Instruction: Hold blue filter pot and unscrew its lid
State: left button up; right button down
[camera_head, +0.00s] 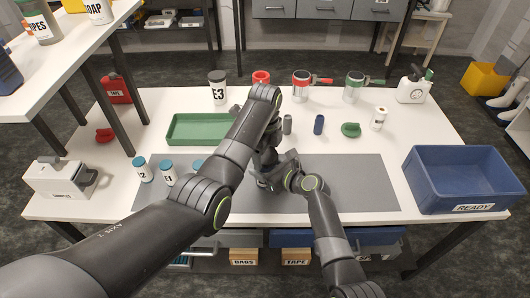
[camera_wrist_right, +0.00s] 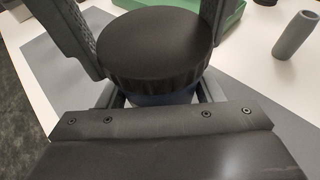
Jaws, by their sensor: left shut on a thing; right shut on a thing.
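The blue filter pot (camera_wrist_right: 165,99) shows in the right wrist view as a narrow blue band under its round black ribbed lid (camera_wrist_right: 160,40). The lid sits level on the pot. My right gripper (camera_wrist_right: 145,45) has its dark fingers on either side of the lid, shut on it. In the head view my left gripper (camera_head: 266,160) reaches down over the grey mat (camera_head: 350,180), close to the right gripper (camera_head: 279,176). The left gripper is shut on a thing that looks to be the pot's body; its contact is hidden. The arms cover the pot in the head view.
A green tray (camera_head: 185,137) lies behind the left arm. A grey cylinder (camera_head: 287,124) and a dark blue cylinder (camera_head: 319,125) stand behind the mat. White jars with blue lids (camera_head: 143,170) stand left. A blue READY crate (camera_head: 462,195) is right. The mat's right part is clear.

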pick_arm(q)
jog(key=n, duration=0.3)
jog(key=shift+n, duration=0.3)
jog(key=o, duration=1.1)
jog(key=shift+r, duration=0.15)
